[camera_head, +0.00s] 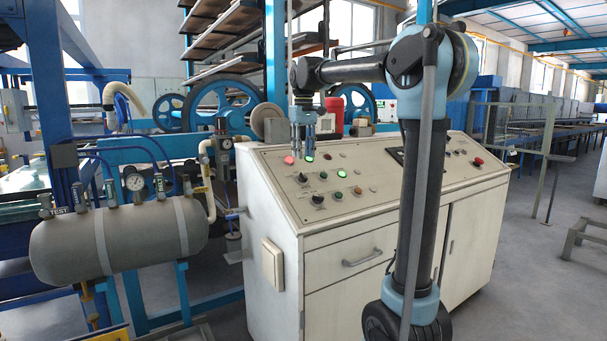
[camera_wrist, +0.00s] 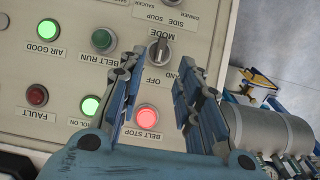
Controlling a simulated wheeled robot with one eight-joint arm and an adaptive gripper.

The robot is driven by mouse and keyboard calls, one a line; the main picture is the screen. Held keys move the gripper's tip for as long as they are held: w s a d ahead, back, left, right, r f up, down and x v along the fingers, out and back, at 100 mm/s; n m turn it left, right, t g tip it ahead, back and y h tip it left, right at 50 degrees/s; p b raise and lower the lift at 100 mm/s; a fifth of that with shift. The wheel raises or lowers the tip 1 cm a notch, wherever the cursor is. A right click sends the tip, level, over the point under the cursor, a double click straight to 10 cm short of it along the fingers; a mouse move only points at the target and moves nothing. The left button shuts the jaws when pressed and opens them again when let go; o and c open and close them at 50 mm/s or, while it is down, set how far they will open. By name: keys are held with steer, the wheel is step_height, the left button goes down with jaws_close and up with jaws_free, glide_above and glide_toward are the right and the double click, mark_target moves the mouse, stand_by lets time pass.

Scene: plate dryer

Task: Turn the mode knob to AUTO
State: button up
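The mode knob (camera_wrist: 160,50) is a round dark selector with a grey bar handle, beside the upside-down MODE label in the wrist view. The bar lies roughly in line with the OFF label (camera_wrist: 160,80), slightly tilted. A partly covered label ending in "AND" is at right; no AUTO label is readable. In the head view the knob (camera_head: 303,177) sits on the sloping panel below my gripper (camera_head: 303,152). In the wrist view my gripper (camera_wrist: 158,64) is open, with one finger each side of the knob in the picture, apparently touching nothing.
A lit red BELT STOP button (camera_wrist: 147,116) lies between the fingers. Another selector knob (camera_head: 317,198) is lower on the white console (camera_head: 330,262). A grey tank (camera_head: 125,240) stands left.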

mark_target(304, 174)
step_height(304, 174, down, 8)
steer(key=shift+r, duration=0.2)
steer(key=shift+c, duration=0.6)
jaws_close()
